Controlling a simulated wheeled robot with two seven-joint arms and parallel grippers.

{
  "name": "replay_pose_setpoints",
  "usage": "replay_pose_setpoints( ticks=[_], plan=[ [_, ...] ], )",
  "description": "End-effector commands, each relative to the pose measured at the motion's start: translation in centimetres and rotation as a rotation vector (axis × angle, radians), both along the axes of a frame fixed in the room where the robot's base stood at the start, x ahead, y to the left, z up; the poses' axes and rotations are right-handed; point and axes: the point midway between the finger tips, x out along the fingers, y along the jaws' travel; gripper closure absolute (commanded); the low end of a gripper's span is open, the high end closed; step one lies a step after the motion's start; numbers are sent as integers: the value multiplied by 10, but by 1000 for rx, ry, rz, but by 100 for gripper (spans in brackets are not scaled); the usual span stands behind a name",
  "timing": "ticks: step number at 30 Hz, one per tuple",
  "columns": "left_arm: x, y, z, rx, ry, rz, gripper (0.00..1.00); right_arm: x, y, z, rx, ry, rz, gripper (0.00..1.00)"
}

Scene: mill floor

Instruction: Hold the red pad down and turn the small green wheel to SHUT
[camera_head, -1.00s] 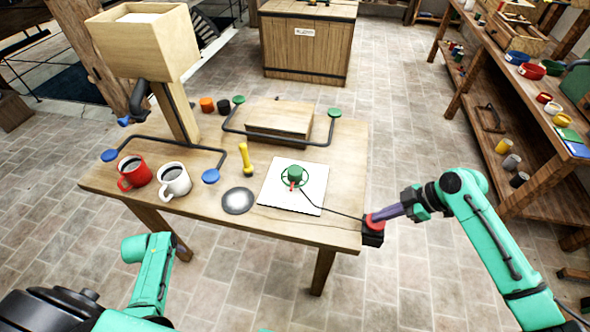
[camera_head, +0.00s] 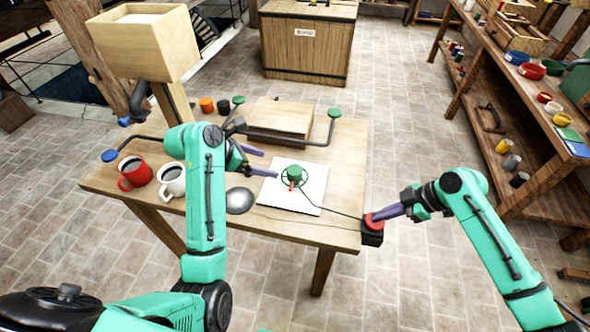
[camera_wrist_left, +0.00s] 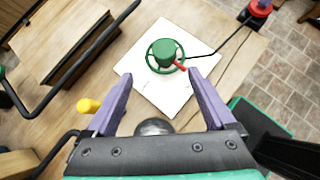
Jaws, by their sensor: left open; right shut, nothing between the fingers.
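The small green wheel (camera_head: 295,177) sits on a white plate (camera_head: 312,196) on the table, with a red pointer at its front. It also shows between and beyond my left fingers in the left wrist view (camera_wrist_left: 165,56). My left gripper (camera_head: 262,161) is open and empty, to the left of the wheel and apart from it. The red pad (camera_head: 372,222) is on a black box (camera_head: 372,238) at the table's right corner. My right gripper (camera_head: 376,216) is shut with its fingertips at the pad, apparently touching its top. A black cable runs from box to wheel.
A red mug (camera_head: 134,173) and a white mug (camera_head: 172,180) stand at the table's left. A wooden block (camera_head: 281,117) and a black bar with green knobs (camera_head: 334,113) are behind the wheel. A yellow-handled tool (camera_wrist_left: 88,105) and a grey round thing (camera_head: 240,200) lie near my left gripper.

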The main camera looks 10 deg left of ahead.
Motion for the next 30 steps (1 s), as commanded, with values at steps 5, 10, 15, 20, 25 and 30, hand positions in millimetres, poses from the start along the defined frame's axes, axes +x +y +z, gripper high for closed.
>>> replay_pose_setpoints(
  ticks=[5,10,15,20,25,30],
  plan=[
    [7,-19,-6,-28,29,15,12,0,-1,-1,-3,1,-1,100],
    [25,-39,-35,-26,31,12,12,0,-1,-1,-2,1,0,100],
    [47,-59,-64,-25,28,14,12,0,-1,-1,-2,1,0,100],
    [59,-70,-80,-25,26,15,12,0,-1,-1,-2,1,0,100],
    [61,-72,-83,-25,25,16,12,0,-1,-1,-2,1,-1,100],
    [61,-72,-83,-25,25,16,35,0,-1,-1,-2,1,-1,100]
  ],
)
